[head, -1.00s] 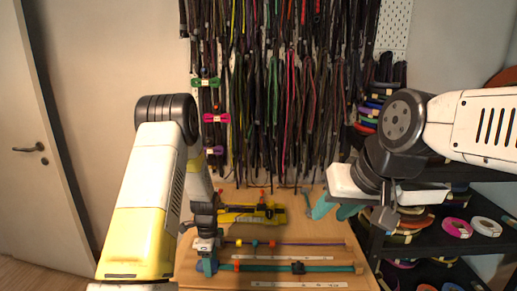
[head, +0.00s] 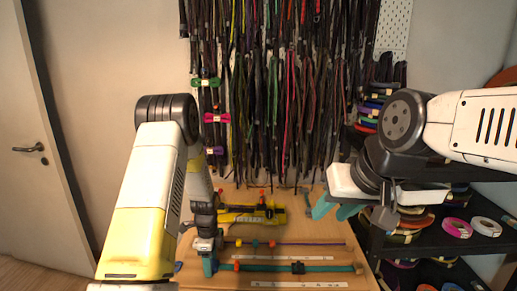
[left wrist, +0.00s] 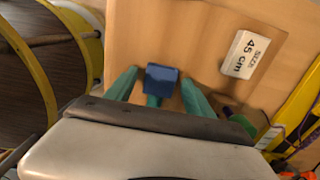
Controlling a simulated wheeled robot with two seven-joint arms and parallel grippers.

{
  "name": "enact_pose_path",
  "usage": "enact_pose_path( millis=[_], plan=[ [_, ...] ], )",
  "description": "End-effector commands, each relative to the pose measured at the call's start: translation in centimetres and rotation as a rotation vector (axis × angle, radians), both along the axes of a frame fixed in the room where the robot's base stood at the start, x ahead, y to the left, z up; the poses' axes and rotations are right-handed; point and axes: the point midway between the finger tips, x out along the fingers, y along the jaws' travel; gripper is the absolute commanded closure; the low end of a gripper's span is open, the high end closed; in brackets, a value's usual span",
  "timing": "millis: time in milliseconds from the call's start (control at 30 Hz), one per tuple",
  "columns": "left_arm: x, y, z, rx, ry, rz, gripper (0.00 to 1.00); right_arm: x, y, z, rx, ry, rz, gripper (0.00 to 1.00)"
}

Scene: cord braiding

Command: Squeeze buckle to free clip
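A teal cord (head: 330,268) lies along the near part of the wooden board, with a black buckle-like piece (head: 298,267) on it. In the left wrist view a blue block (left wrist: 161,79) on the end of a teal strap sits between the teal fingers of my left gripper (left wrist: 158,84). Gaps show on both sides of the block, so the gripper looks open around it. In the head view my left gripper (head: 209,266) is at the cord's left end and hides most of the block. My right gripper (head: 333,208) hangs open and empty over the board's back right.
A purple cord (head: 310,243) with small coloured pieces lies behind the teal one. A yellow tool (head: 252,214) lies further back. A white size label (left wrist: 244,54) is near the left gripper. Hanging cords (head: 285,100) cover the wall; a black shelf (head: 480,240) stands right.

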Motion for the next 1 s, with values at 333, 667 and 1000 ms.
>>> enact_pose_path(
  millis=[333,667,1000],
  plan=[
    [0.0,0.0,0.3,0.000,-0.001,0.000,0.38,0.0,0.0,0.0,0.000,0.000,0.000,0.64],
    [0.1,0.0,2.6,0.000,-0.003,0.000,0.38,0.0,0.0,0.0,0.000,0.000,0.000,0.64],
    [0.0,-0.1,4.9,-0.001,-0.002,0.000,0.38,0.0,0.0,0.0,0.000,0.000,0.000,0.64]
  ],
)
